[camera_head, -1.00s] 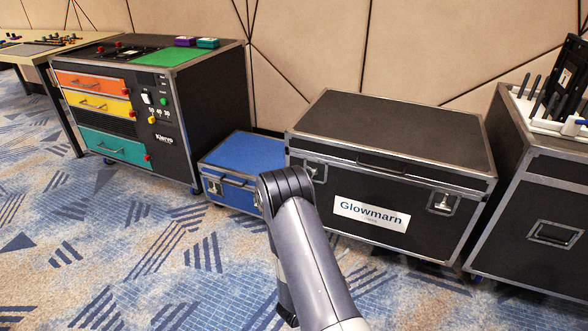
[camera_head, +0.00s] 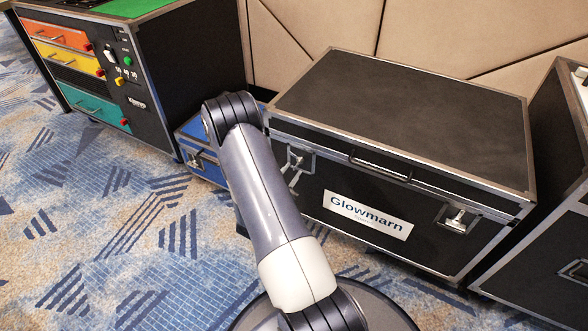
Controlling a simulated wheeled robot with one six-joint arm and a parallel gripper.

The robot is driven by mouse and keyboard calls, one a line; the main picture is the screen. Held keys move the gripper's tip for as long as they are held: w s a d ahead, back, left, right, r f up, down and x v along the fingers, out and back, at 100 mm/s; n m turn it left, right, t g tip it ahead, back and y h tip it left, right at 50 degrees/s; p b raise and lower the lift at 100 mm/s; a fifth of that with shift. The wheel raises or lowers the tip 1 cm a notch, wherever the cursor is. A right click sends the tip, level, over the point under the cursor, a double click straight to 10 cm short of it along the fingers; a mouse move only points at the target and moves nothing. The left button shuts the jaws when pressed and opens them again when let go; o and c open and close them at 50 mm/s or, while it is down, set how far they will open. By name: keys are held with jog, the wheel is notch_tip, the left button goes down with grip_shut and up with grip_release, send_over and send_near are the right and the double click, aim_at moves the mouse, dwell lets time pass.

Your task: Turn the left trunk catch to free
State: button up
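The black trunk (camera_head: 400,105) with metal edges and a "Glowmarn" label (camera_head: 368,214) stands in the middle right, lid shut. Its left catch (camera_head: 297,161) is a metal latch in a recessed plate on the front, just right of my arm and partly in view. Its right catch (camera_head: 457,219) is in plain view at the right of the front. Which way the left catch is turned is hard to tell. My arm rises from the bottom in front of the trunk's left end. My gripper is hidden behind the arm or out of sight.
A blue case (camera_head: 200,150) stands left of the trunk, partly behind my arm. A black cabinet with coloured drawers (camera_head: 95,109) is at the left. Another black case (camera_head: 550,245) stands close at the right. Patterned carpet in front is clear.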

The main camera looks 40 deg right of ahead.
aim_at(296, 166)
jog(key=shift+x, duration=1.55)
jog(key=shift+s, duration=0.1)
